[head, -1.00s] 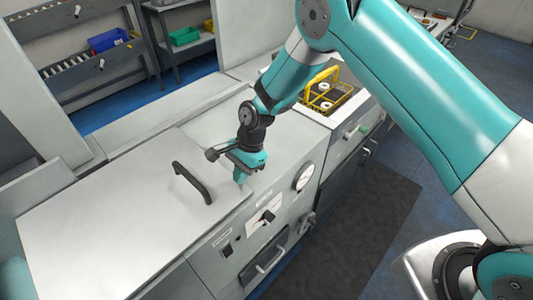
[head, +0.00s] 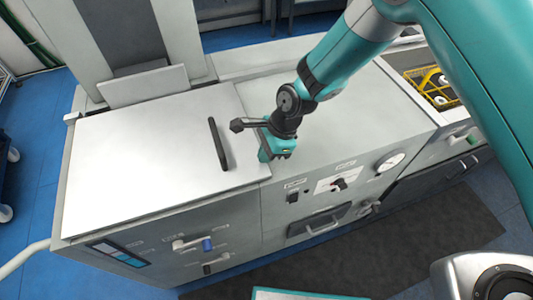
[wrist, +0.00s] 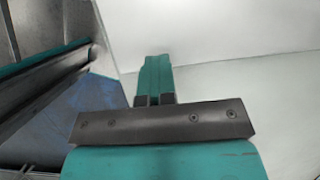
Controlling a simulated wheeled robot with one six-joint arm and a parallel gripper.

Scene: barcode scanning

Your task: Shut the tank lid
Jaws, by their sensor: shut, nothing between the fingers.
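The tank lid (head: 150,150) is a broad pale metal panel with a black bar handle (head: 219,145) near its right edge. In the head view it lies flat over the left part of the machine, with no clear gap along its front edge. My gripper (head: 265,156) is shut and empty, pointing down just right of the handle, by the lid's right edge. It is apart from the handle; whether it touches the surface I cannot tell. In the wrist view its teal fingers (wrist: 155,78) are together against a pale surface.
The machine's front has a dial (head: 390,162), a blue-handled valve (head: 207,244) and other controls. A yellow wire basket (head: 436,84) with white-topped items sits in the right-hand bay. Blue floor and a dark mat (head: 440,232) lie in front.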

